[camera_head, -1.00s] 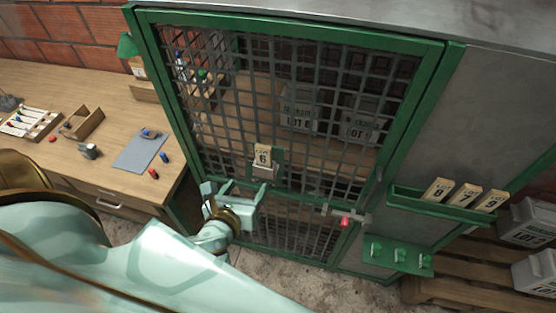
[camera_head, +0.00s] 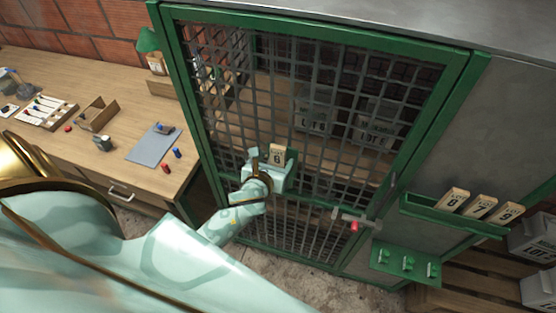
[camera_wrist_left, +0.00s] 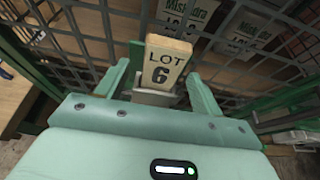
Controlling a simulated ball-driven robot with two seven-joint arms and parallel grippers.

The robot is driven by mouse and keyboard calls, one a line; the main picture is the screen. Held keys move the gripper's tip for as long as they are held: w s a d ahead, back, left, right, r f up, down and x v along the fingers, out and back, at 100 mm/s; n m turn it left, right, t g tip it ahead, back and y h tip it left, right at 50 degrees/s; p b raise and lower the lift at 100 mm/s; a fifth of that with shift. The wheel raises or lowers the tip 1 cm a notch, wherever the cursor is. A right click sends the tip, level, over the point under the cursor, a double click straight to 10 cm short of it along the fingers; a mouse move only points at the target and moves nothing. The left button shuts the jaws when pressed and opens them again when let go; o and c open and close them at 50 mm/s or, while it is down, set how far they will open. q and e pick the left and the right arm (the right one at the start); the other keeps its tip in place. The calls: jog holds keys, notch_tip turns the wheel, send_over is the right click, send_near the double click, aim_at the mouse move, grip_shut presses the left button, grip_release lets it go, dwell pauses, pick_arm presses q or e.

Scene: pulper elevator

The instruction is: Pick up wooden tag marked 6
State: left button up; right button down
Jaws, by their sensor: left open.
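The wooden tag marked 6 (camera_head: 277,154) stands upright in a holder on the green-framed mesh door. In the left wrist view the tag (camera_wrist_left: 165,64) reads "LOT 6" and sits between the two fingers. My left gripper (camera_head: 272,160) is at the tag, its fingers spread on either side of it. In the left wrist view the open left gripper (camera_wrist_left: 160,80) shows a gap at each side of the tag. The tag's lower end is partly hidden by the gripper in the head view. My right gripper is not in view.
The mesh door (camera_head: 310,110) stands right behind the tag. A red-tipped latch (camera_head: 354,225) is to the right. Tags 8, 7 and 9 sit in a green tray (camera_head: 450,217), above a hook plate (camera_head: 405,263). A wooden bench (camera_head: 100,130) with small items is at left.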

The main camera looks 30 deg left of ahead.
aim_at(277, 158)
pick_arm(q)
jog(key=x, duration=0.3)
jog(key=shift+w, duration=0.1)
